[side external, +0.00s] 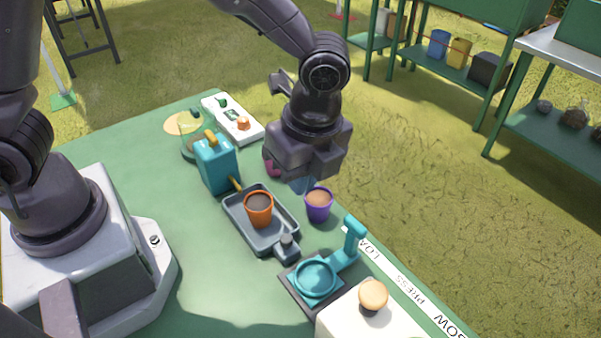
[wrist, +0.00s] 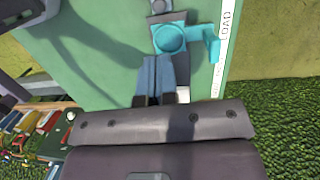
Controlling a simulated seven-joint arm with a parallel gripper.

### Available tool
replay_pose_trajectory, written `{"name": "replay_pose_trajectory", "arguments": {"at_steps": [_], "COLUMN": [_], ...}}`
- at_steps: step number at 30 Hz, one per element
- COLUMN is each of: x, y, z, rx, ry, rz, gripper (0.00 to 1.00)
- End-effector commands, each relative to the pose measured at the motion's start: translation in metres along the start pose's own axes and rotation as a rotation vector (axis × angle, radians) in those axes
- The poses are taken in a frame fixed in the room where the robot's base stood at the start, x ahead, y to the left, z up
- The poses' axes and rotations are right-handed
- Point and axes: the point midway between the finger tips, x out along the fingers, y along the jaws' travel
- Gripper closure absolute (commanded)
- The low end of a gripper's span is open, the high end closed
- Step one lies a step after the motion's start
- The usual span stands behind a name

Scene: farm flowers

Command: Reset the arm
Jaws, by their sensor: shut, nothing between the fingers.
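My gripper (side external: 301,186) is above the green table in the side external view, near its right edge. Its bluish fingers are shut and empty, just up and left of a purple pot (side external: 319,205) of soil in that picture. I cannot tell whether they touch the pot. In the wrist view the shut fingers (wrist: 156,78) point toward a teal ring-shaped stand (wrist: 169,39). The same stand (side external: 316,278) is at the front of the table in the side external view. A pink thing (side external: 270,168) is mostly hidden behind my gripper.
An orange pot (side external: 258,209) stands in a grey tray (side external: 232,220). A teal watering can (side external: 215,165) is behind it. A white panel (side external: 251,133) lies farther back. A white box with a tan knob (side external: 373,295) is at the front. Open grass lies right of the table.

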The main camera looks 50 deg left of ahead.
Motion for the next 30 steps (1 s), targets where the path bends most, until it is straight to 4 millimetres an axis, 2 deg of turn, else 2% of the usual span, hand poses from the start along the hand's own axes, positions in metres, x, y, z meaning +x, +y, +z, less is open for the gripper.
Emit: {"name": "replay_pose_trajectory", "arguments": {"at_steps": [8, 11, 14, 23, 30], "x": [0.000, 0.001, 0.005, -0.044, -0.087], "y": [0.000, 0.001, 0.010, 0.039, 0.074], "z": [0.000, 0.000, 0.004, 0.063, 0.121], "rx": [-0.013, -0.078, -0.210, -0.793, -1.255], "ry": [0.000, 0.001, -0.006, 0.093, 0.277], "rz": [0.000, 0.002, 0.029, -0.040, -0.134], "gripper": [1.00, 1.00, 1.00, 1.00, 1.00]}}
